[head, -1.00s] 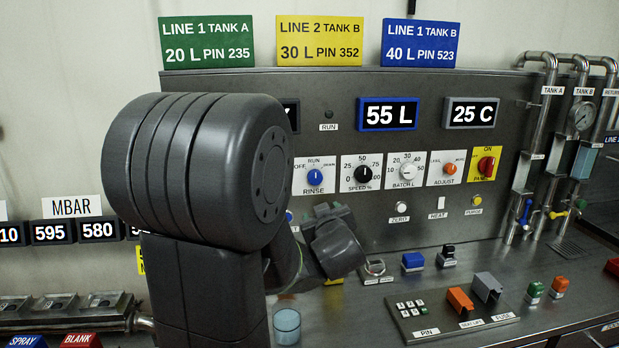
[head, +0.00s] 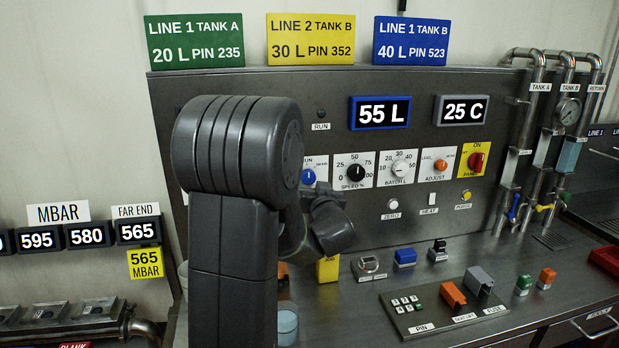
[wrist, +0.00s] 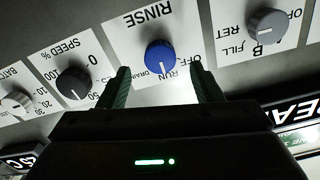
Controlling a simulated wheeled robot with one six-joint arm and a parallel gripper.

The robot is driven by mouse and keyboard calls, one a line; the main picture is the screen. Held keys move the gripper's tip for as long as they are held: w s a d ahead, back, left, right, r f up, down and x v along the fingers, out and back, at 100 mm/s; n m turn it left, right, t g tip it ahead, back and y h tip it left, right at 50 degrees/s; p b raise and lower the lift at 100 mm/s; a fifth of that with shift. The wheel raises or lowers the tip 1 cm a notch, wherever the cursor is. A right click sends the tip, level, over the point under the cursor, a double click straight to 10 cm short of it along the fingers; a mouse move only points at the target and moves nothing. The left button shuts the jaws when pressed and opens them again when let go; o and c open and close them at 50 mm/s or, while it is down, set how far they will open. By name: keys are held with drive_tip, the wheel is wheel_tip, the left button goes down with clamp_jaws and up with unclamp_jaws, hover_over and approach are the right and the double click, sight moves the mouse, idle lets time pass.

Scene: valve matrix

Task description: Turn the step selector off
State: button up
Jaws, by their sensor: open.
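No label reading "step" is legible. A blue knob (wrist: 160,57) sits on a white plate marked OFF, RUN, DRAIN and RINSE, upside down in the wrist view. Its white mark points towards RUN. In the head view the same blue knob (head: 308,177) shows just right of my arm, which hides part of its plate. A grey knob (wrist: 267,24) on a plate with OFF, RET, FILL and B is to its right in the wrist view. My gripper (wrist: 164,84) is open and empty, its fingers apart on either side of the blue knob's lower end; contact cannot be told.
The black SPEED knob (head: 356,173) and white BATCH L knob (head: 398,169) are beside the blue one. A red PANEL switch (head: 476,161) is farther right. Below, the bench holds a keypad (head: 408,304), small blocks and a blue cup (head: 287,325).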

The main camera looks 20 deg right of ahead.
sight(309, 179)
drive_tip(key=shift+p+x, duration=0.35)
drive_tip(key=shift+x, duration=1.85)
drive_tip(key=shift+c, duration=0.2)
drive_tip(key=c, duration=1)
